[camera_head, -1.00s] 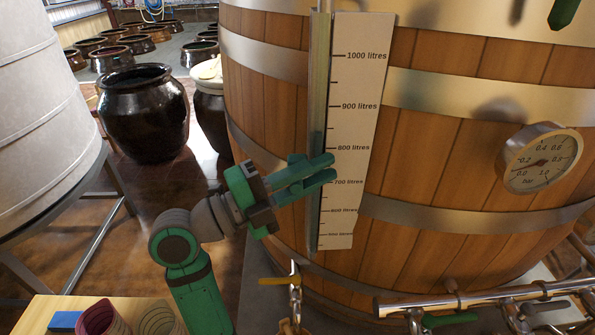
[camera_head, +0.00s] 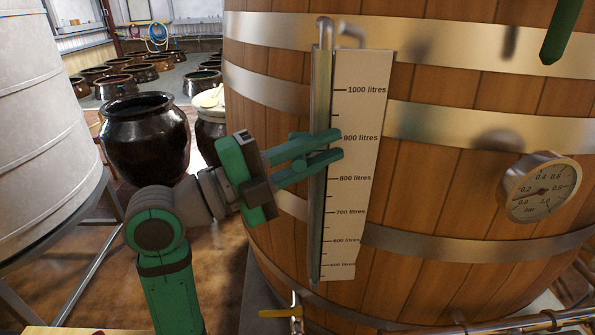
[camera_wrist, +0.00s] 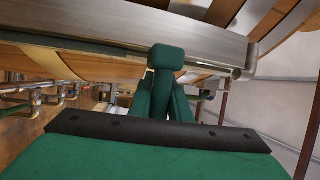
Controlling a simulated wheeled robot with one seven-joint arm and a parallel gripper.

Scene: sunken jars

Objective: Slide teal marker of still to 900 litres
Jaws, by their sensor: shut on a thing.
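The still is a large wooden barrel (camera_head: 455,185) with metal bands. A narrow upright sight tube (camera_head: 320,215) runs beside its white litre scale (camera_head: 350,225). My gripper (camera_head: 340,144) is shut at the tube, its fingertips reaching over the scale's left edge. The upper fingertip is level with about the 900 litres line, the lower one a little below it. In the wrist view a dark green block, seemingly the teal marker (camera_wrist: 165,57), sits between my finger ends. Its colour is close to that of the fingers. In the head view my fingers hide the marker.
A round pressure gauge (camera_head: 541,188) sticks out of the barrel at the right. A valve with a yellow handle (camera_head: 288,311) is below the scale. Dark glazed jars (camera_head: 147,140) and a pale tank (camera_head: 45,125) stand to the left.

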